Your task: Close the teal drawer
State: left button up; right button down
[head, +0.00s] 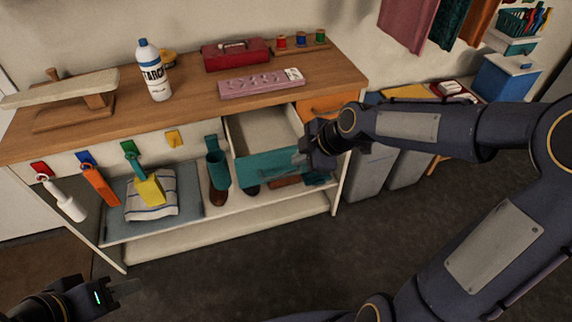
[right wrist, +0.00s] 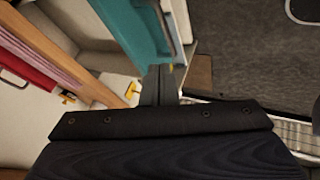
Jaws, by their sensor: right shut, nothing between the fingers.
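The teal drawer stands pulled out of the wooden-topped bench, its teal front (head: 262,164) facing the room and its pale, empty-looking inside showing behind. My right gripper (head: 302,156) is at the right end of that front, shut and empty. In the right wrist view, the shut fingers (right wrist: 158,84) are close to the teal front (right wrist: 138,28); I cannot tell whether they touch it. My left gripper (head: 128,288) is low at the bottom left, away from the bench, and its jaw opening is unclear.
An orange drawer front (head: 320,104) is right of the open drawer, partly behind my right arm. A starch bottle (head: 153,72), a pink board (head: 262,84) and a red box (head: 237,54) stand on the benchtop (head: 200,100). Grey bins (head: 368,172) stand to the right. The floor in front is clear.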

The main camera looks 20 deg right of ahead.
send_near(270, 172)
jog(key=shift+n, duration=0.3)
jog(key=x, duration=0.4)
jog(key=shift+w+a+f+b, duration=0.1)
jog(key=shift+a+f+b, duration=0.1)
jog(key=shift+f+b, duration=0.1)
pick_arm(q)
jog(key=shift+f, duration=0.4)
